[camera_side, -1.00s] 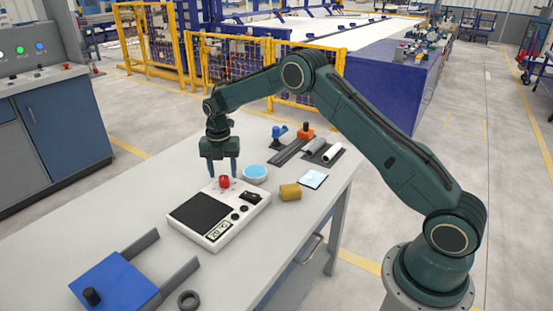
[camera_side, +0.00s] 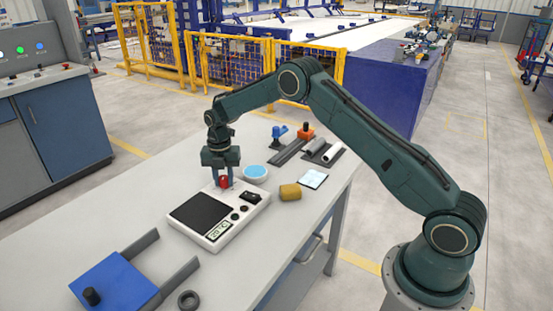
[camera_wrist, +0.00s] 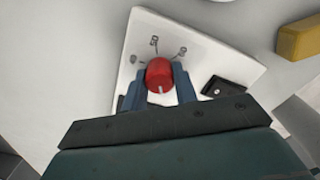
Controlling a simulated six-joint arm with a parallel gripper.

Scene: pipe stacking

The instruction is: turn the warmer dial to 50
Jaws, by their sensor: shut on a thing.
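The warmer (camera_side: 234,226) is a white box on the table with a dark plate (camera_side: 202,213) on top and a small display (camera_side: 218,230) at its front edge. The display seems to read 25 °C, though it is small. Its red dial (camera_side: 224,182) is at the back corner, and it also shows in the wrist view (camera_wrist: 159,73) with a pale pointer mark toward the bottom of the picture. My gripper (camera_side: 223,180) points down and is shut on the red dial, with one blue-grey finger on each side.
A dish with blue contents (camera_side: 255,173) stands just behind the warmer. A yellow block (camera_side: 290,192) and a light tablet-like plate (camera_side: 313,179) lie to the right. A blue fixture (camera_side: 115,284) and a dark ring (camera_side: 188,300) are at the front left.

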